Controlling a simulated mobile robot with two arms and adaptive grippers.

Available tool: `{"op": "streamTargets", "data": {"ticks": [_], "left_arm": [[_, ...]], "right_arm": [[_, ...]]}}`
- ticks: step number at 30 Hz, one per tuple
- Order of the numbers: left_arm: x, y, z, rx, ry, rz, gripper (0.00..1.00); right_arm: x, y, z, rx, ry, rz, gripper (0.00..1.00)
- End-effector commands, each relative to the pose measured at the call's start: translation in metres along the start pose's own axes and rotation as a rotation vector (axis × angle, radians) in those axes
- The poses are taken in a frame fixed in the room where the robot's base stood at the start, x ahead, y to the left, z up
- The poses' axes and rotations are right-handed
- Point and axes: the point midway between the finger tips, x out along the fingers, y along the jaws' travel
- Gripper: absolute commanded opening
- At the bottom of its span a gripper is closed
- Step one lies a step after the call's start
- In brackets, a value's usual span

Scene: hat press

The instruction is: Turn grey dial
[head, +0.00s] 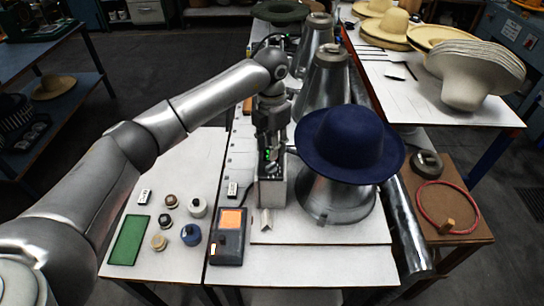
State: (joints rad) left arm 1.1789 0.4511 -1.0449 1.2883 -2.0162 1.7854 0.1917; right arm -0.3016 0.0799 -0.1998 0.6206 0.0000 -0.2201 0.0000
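A pale upright control box (272,192) stands on the white table, left of the navy hat. Its dark top panel has small green lights. A small greyish knob-like part (271,168) shows on that panel; it is too small to tell clearly whether it is the grey dial. My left gripper (270,150) points down at the top of this box, right over the panel. Its fingers blend with the panel, so I cannot tell whether they are open or touch the dial. My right gripper is not in view.
A navy hat (351,141) sits on a metal cone (335,199) just right of the box. More metal cones (325,85) stand behind. A device with an orange screen (231,222), several small jars and a green mat (128,240) lie to the front left. The front table strip is clear.

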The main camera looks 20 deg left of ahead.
Motion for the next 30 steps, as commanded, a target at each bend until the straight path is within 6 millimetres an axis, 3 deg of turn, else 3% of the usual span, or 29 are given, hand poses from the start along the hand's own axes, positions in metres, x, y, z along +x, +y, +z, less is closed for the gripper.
{"op": "streamTargets", "data": {"ticks": [3,10,22,30], "left_arm": [[0.021,-0.001,-0.001,0.000,0.005,-0.003,0.31],[0.054,-0.002,0.000,0.002,0.000,-0.003,0.31],[0.064,-0.001,0.000,0.002,-0.002,-0.002,0.31],[0.064,-0.001,0.000,0.002,-0.002,-0.002,0.00]], "right_arm": [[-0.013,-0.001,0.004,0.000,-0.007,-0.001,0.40],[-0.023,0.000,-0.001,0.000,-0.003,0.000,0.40],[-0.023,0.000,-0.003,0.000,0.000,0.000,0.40],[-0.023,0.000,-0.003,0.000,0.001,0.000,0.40]]}}
